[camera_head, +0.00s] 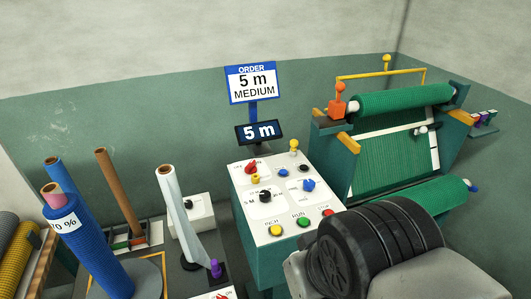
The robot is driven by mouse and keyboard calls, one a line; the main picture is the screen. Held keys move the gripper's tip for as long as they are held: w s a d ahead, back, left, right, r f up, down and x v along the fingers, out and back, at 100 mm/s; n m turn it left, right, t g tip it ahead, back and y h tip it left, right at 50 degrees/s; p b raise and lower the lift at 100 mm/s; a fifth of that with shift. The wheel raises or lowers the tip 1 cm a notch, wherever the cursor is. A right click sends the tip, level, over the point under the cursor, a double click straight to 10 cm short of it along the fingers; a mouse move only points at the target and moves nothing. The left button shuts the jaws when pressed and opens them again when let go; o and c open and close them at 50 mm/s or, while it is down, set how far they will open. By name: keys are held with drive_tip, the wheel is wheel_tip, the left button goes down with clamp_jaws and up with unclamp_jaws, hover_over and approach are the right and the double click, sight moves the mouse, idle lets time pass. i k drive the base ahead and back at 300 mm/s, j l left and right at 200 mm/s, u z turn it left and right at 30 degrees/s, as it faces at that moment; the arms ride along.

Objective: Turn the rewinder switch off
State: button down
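The white-topped control console (262,212) stands at the centre. It carries a red rotary switch (252,166) at its back left, with red lettering too small to read. Another red switch part (222,296) shows at the bottom edge, with what looks like "ON" beside it, mostly cut off. I cannot tell which one is the rewinder switch. My arm (375,245) fills the lower right, to the right of the console. My gripper is not visible.
The console also has a black knob (265,196), a blue knob (309,185) and yellow, green and red buttons. A green net roll (400,100) is on the machine at right. A blue roll (95,255) and a white roll (180,215) stand at left. A sign (251,83) reads "5 m MEDIUM".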

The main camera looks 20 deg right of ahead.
sight(251, 168)
drive_tip(key=i+j+z, duration=0.15)
drive_tip(key=i, duration=0.3)
drive_tip(key=i+j+z, duration=0.15)
drive_tip(key=i, duration=0.25)
